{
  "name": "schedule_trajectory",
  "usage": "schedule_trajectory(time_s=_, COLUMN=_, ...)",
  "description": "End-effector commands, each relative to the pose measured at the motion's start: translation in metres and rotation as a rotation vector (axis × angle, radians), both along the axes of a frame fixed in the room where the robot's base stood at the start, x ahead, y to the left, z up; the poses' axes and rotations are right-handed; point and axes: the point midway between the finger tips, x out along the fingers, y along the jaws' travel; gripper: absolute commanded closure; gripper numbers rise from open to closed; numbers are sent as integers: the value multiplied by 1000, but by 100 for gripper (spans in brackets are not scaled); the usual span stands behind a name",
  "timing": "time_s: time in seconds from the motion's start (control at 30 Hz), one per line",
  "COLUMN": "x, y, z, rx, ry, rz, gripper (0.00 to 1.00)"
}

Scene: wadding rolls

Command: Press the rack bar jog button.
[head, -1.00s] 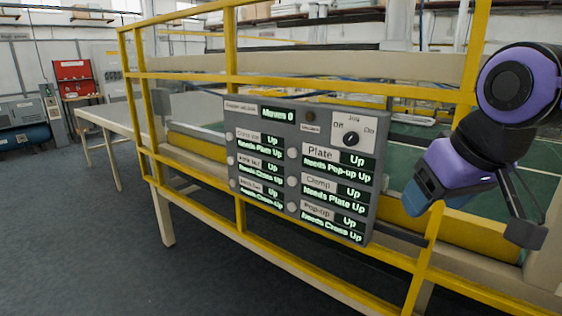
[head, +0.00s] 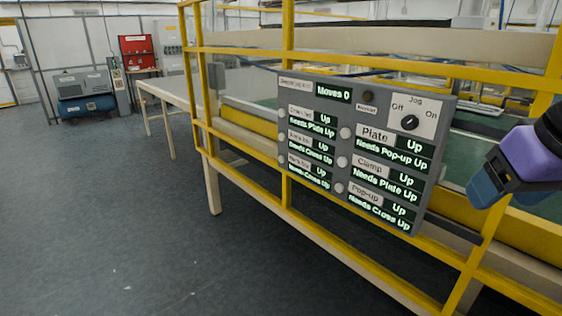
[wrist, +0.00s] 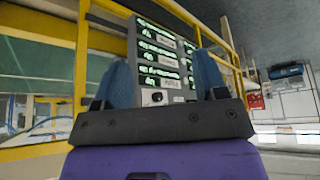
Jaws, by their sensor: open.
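A grey control panel (head: 447,110) hangs on the yellow guard rail. Its top display (head: 333,92) reads "Moves 0". A black Jog knob (head: 409,122) sits at upper right between Off and On; I cannot tell its setting. Round pale buttons stand beside two columns of labels and lit displays reading "Up". The right column is Plate, Clamp and Pop-up. The small left labels are blurred, so I cannot single out the rack bar button. My gripper (head: 482,188) is right of the panel, apart from it. In the wrist view its blue fingers (wrist: 163,80) are open, the panel showing between them.
Yellow guard rails (head: 288,40) run around the machine and cross in front of me. A long pale table (head: 215,85) stands at left behind the rail. Grey floor (head: 130,220) is clear at left. A blue compressor (head: 85,105) and red cabinet (head: 137,58) stand far back.

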Motion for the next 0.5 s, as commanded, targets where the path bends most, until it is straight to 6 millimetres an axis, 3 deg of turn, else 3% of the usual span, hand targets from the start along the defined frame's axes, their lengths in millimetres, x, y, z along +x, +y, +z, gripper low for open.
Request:
schedule_trajectory(time_s=0.2, x=0, y=0, z=0, rx=0, ry=0, rz=0, gripper=34)
schedule_trajectory(time_s=0.5, x=0, y=0, z=0, rx=0, ry=0, rz=0, gripper=100)
